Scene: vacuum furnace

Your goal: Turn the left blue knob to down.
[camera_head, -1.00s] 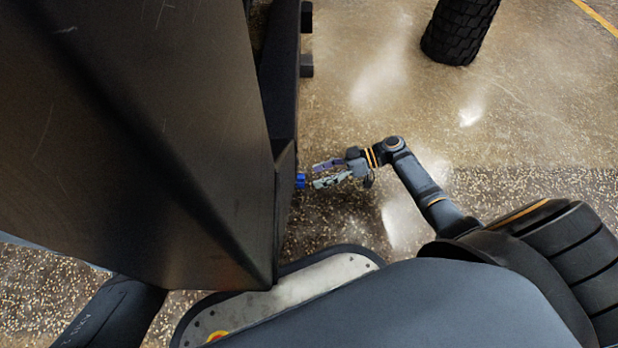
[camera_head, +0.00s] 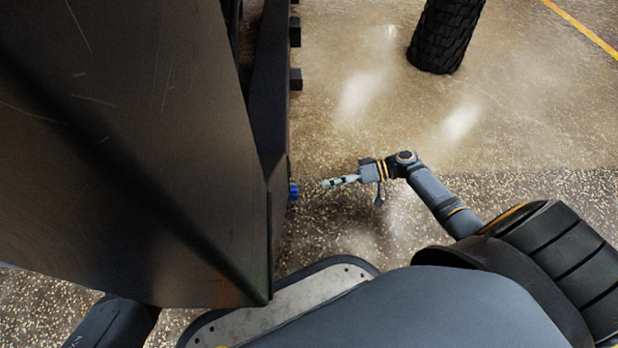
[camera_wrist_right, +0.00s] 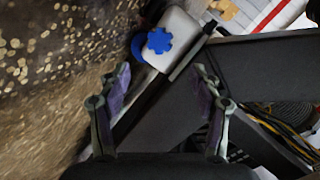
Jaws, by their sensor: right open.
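A blue knob (camera_head: 293,191) sticks out from the side of the dark furnace cabinet in the head view. In the right wrist view a blue, lobed knob (camera_wrist_right: 159,40) sits on a pale block, ahead of the fingers and left of centre. I cannot tell whether it is the left one. My right gripper (camera_head: 327,184) is a short gap to the right of the knob, not touching it. In the wrist view its two fingers (camera_wrist_right: 163,87) are spread and empty. My left gripper is out of view.
The big dark cabinet (camera_head: 120,150) fills the left of the head view. A black ribbed column (camera_head: 447,35) stands at the top. Cables (camera_wrist_right: 285,135) show at the right of the wrist view. The speckled floor (camera_head: 360,110) right of the cabinet is open.

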